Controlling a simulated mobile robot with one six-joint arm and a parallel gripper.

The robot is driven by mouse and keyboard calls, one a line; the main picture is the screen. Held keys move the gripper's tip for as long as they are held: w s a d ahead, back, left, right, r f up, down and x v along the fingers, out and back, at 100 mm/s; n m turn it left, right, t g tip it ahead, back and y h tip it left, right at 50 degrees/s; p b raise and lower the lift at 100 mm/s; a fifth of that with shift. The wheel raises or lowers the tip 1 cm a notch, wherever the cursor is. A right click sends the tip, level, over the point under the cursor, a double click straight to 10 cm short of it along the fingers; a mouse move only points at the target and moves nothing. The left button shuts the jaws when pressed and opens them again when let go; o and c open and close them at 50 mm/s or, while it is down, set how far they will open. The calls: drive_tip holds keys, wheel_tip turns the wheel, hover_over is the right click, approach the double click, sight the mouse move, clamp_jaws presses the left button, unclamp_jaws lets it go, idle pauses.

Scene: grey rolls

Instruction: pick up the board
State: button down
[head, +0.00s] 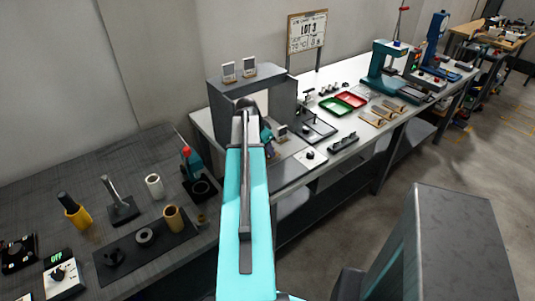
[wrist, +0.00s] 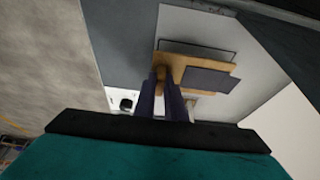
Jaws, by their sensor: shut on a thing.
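A tan board (wrist: 212,65) shows in the wrist view, with a dark grey rectangular pad (wrist: 208,82) on its near part and a thin dark-edged grey plate along its far side. My gripper (wrist: 164,78) has its two dark purple fingers at the left end of the board, shut on a narrow tan part there. The board lies over a light grey surface; I cannot tell whether it touches it. In the head view my arm reaches to the grey box-shaped housing, and the arm and housing hide the board.
The grey housing (head: 228,98) stands around the reach area on the white bench (head: 345,128). Red (head: 351,99) and green (head: 335,106) trays and several tan-and-grey pieces lie to its right. A white dial box (head: 310,158) is close by. The dark left table holds several tools and rolls.

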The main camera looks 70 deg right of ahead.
drive_tip(key=s+a+b, duration=0.1)
drive_tip(key=s+a, duration=0.1)
drive_tip(key=s+a+b, duration=0.1)
drive_tip(key=s+a, duration=0.1)
drive_tip(key=a, duration=0.1)
drive_tip(key=s+a, duration=0.2)
drive_tip(key=shift+s+a+r+b, duration=0.3)
drive_tip(key=shift+a+r+b, duration=0.05)
drive_tip(key=shift+a+b, duration=0.05)
drive_tip(key=shift+s+a+f+b, duration=0.1)
drive_tip(key=shift+s+a+b, duration=0.05)
drive_tip(key=shift+b, duration=0.45)
drive_tip(key=shift+s+a+b, duration=0.65)
drive_tip(key=shift+b, duration=1.45)
drive_tip(key=shift+b, duration=0.4)
drive_tip(key=b, duration=0.5)
drive_tip(key=shift+s+a+r+b, duration=0.2)
drive_tip(key=shift+s+a+b, duration=0.1)
drive_tip(key=shift+s+b, duration=0.1)
drive_tip(key=a+b, duration=0.1)
drive_tip(key=b, duration=0.3)
drive_tip(key=shift+s, duration=0.25)
drive_tip(key=shift+s+a+r+b, duration=0.15)
drive_tip(key=shift+a+r+b, duration=0.1)
drive_tip(key=shift+b, duration=0.35)
